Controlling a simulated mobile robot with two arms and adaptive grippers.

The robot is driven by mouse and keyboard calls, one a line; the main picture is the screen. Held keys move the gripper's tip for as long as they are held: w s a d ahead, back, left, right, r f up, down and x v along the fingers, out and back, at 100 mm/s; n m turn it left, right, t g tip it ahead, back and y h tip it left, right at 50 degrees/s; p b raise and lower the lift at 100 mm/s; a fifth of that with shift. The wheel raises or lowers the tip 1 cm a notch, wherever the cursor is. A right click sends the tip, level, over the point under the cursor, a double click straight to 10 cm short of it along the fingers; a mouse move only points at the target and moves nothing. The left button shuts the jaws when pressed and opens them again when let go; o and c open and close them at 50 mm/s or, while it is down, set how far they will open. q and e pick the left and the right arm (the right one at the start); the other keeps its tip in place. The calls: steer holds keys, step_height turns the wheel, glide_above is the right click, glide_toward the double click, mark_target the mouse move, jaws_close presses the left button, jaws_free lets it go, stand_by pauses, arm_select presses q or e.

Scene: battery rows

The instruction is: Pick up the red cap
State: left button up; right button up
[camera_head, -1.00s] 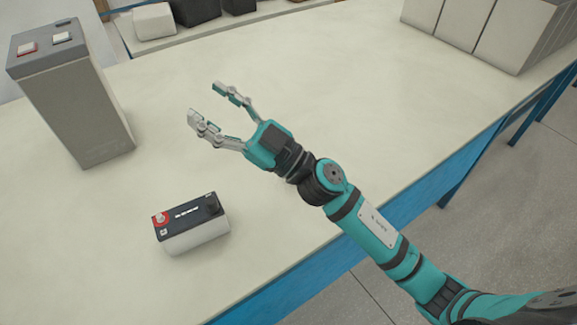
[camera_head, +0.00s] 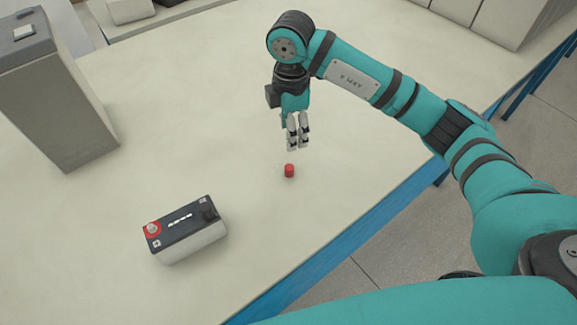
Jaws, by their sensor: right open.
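The red cap (camera_head: 289,171) is a small red cylinder standing on the pale tabletop near the middle of the view. My right gripper (camera_head: 298,146) points down just above and behind the cap, with its fingertips close to it in the picture. Its fingers are open, seen nearly edge-on, and hold nothing. Whether the fingers are straight over the cap or behind it I cannot tell. My left gripper is not in view.
A small battery (camera_head: 184,231) with a dark top and a red ring around one terminal sits left of the cap. A tall grey battery (camera_head: 62,100) stands at the far left. The pale table (camera_head: 200,130) is clear around the cap, with a blue front edge.

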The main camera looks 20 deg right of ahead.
steer(key=p, duration=0.1)
glide_above(289, 167)
step_height(289, 167, down, 9)
steer(key=shift+d+r, duration=0.1)
steer(key=shift+d, duration=0.05)
steer(key=shift+f+p, duration=0.85)
steer(key=shift+f, duration=1.85)
steer(key=c, duration=0.9)
steer(key=shift+r, duration=0.1)
